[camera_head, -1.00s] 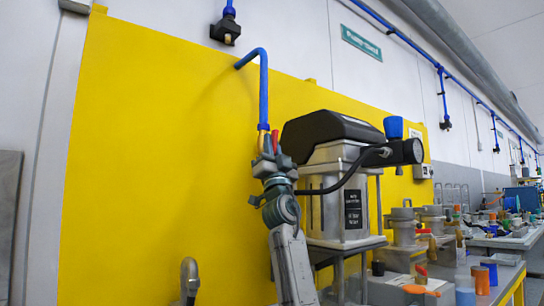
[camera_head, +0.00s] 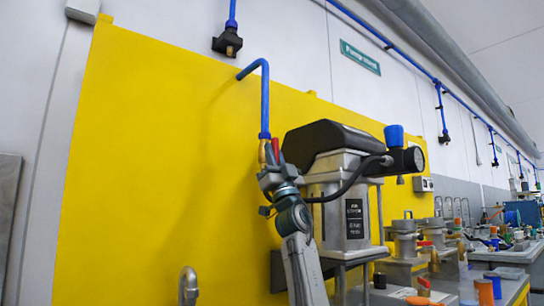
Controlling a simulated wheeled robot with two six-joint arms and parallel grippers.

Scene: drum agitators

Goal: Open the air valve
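A blue air pipe (camera_head: 265,100) comes out from the yellow panel and bends straight down. At its lower end is a small brass valve (camera_head: 263,150) with a red handle (camera_head: 275,148) standing upright beside it on the right. My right gripper (camera_head: 270,168) reaches up from below, with its fingertips at the valve and the lower part of the red handle. The fingers overlap the valve, so I cannot tell whether they are closed on the handle. My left gripper is not in view.
The agitator's motor housing (camera_head: 350,205), with a black top and a blue knob (camera_head: 394,135), stands close to the right of my arm. A black hose (camera_head: 345,190) runs across its front. The yellow panel (camera_head: 160,160) is clear to the left.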

